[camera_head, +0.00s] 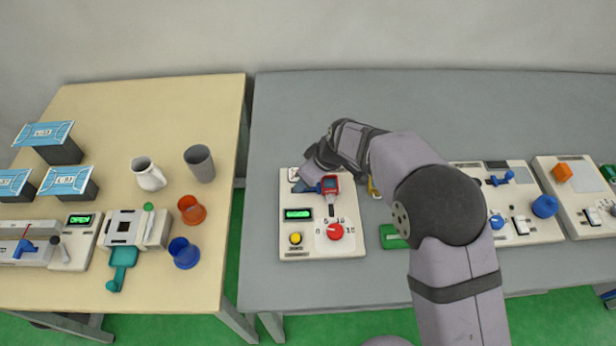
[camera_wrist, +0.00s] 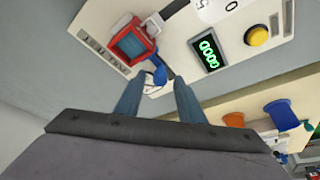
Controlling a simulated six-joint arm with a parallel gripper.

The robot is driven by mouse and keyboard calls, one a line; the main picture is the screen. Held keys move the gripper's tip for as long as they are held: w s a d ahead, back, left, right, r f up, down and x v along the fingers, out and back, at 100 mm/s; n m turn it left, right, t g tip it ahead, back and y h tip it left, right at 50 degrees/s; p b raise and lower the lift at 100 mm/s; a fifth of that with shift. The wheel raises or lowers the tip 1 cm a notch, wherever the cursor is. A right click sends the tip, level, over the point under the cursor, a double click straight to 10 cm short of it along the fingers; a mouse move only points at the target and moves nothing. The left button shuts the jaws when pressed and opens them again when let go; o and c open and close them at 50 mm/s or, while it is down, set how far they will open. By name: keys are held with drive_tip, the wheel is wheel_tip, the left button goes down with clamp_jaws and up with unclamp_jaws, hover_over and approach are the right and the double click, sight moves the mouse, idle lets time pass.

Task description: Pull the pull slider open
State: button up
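My gripper (camera_head: 308,184) is low over the upper part of a white control panel (camera_head: 291,222). In the wrist view its two fingers (camera_wrist: 157,84) are apart, with a visible gap between the tips. A red device with a small screen (camera_head: 330,184) sits on this panel; in the wrist view its red body (camera_wrist: 132,43) has a blue handle (camera_wrist: 159,74) just beyond the fingertips. I cannot tell whether the fingers touch it. A blue knob by a dark slot (camera_head: 503,178) is on a panel to the right, apart from my gripper; I cannot tell which part is the pull slider.
The near panel carries a green display (camera_head: 298,214), a yellow button (camera_head: 295,238) and a red dial (camera_head: 335,231). A wooden table (camera_head: 200,110) at left holds cups, blue packs and machines. My arm hides part of the grey table (camera_head: 300,100), whose back is clear.

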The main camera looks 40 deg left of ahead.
sight(296, 180)
drive_tip(key=shift+c, duration=0.4)
clamp_jaws()
drive_tip(key=shift+s+a+b, duration=0.3)
drive_tip(key=shift+s+a, duration=0.9)
drive_tip(key=shift+o, duration=0.4)
unclamp_jaws()
drive_tip(key=shift+r, duration=0.1)
drive_tip(key=b+v, duration=0.2)
drive_tip(key=v, duration=0.5)
drive_tip(key=shift+d+r, duration=0.1)
